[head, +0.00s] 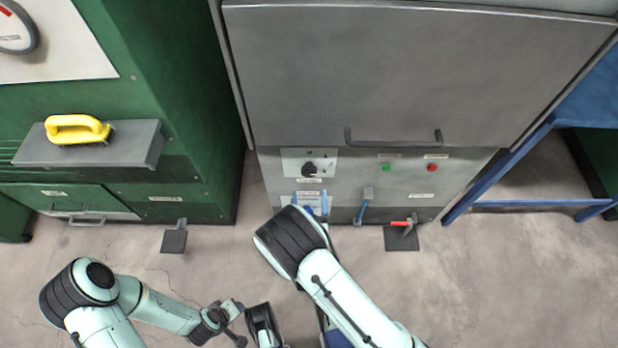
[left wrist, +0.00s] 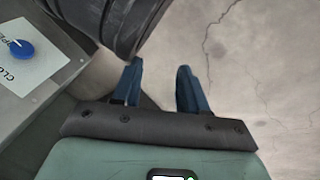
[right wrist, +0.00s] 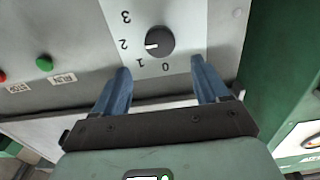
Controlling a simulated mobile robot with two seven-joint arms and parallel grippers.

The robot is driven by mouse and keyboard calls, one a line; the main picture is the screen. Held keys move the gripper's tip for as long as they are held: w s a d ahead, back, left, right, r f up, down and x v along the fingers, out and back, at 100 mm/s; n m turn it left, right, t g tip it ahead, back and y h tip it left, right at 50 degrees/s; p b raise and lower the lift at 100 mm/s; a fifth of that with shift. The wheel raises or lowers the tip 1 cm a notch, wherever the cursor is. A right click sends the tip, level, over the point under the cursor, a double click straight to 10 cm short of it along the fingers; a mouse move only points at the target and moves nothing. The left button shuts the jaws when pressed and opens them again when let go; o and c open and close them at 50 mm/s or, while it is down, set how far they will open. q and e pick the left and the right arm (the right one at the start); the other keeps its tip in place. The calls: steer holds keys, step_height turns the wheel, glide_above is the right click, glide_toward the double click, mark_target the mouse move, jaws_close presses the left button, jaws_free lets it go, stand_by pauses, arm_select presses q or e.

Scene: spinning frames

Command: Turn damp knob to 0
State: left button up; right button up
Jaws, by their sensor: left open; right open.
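The damp knob (head: 309,169) is a black dial on a white plate, low on the grey cabinet. In the right wrist view the knob (right wrist: 160,42) shows figures 0 to 3 around it, and its white mark points between 1 and 2. My right gripper (right wrist: 163,78) is open and empty, its blue fingers short of the knob, which lies ahead of the gap between them. In the head view its own arm partly hides it. My left gripper (left wrist: 160,78) is open and empty over the floor, below a dark arm link of mine.
A blue knob (left wrist: 22,49) on a white plate shows in the left wrist view. Green (head: 386,168) and red (head: 432,168) buttons sit right of the damp knob. A green cabinet (head: 190,120) is left, a blue frame (head: 500,172) right.

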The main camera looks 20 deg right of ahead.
mark_target(309, 173)
arm_select(q)
steer(key=shift+g, duration=0.6)
steer(key=s+f, duration=0.1)
steer(key=s+b, duration=0.1)
steer(key=s+f, duration=0.1)
steer(key=shift+a+f, duration=0.25)
steer(key=shift+f, duration=0.1)
arm_select(e)
steer(key=x, duration=0.7)
steer(key=shift+w+f, duration=0.1)
steer(key=shift+w, duration=0.05)
steer(key=c, duration=1)
